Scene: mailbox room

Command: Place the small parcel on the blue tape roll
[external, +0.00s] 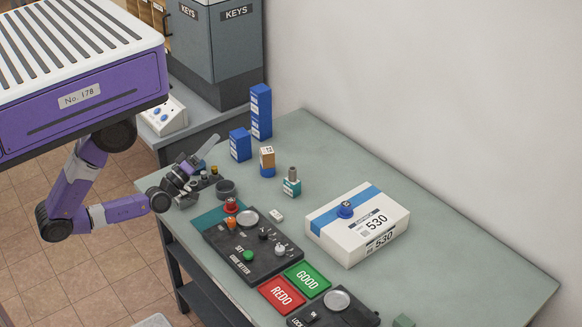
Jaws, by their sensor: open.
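A small tan parcel (267,155) with a white label stands upright on a short blue base (267,172), which looks like the blue tape roll. The two appear to touch and the parcel looks level. They stand on the grey-green table, right of the dark control panel's far end. My gripper (193,171) is at the table's left edge, left of the parcel and apart from it. It is open; its fingers are small and partly lost among dark items, and nothing is clearly held between them.
The table's far right is clear.

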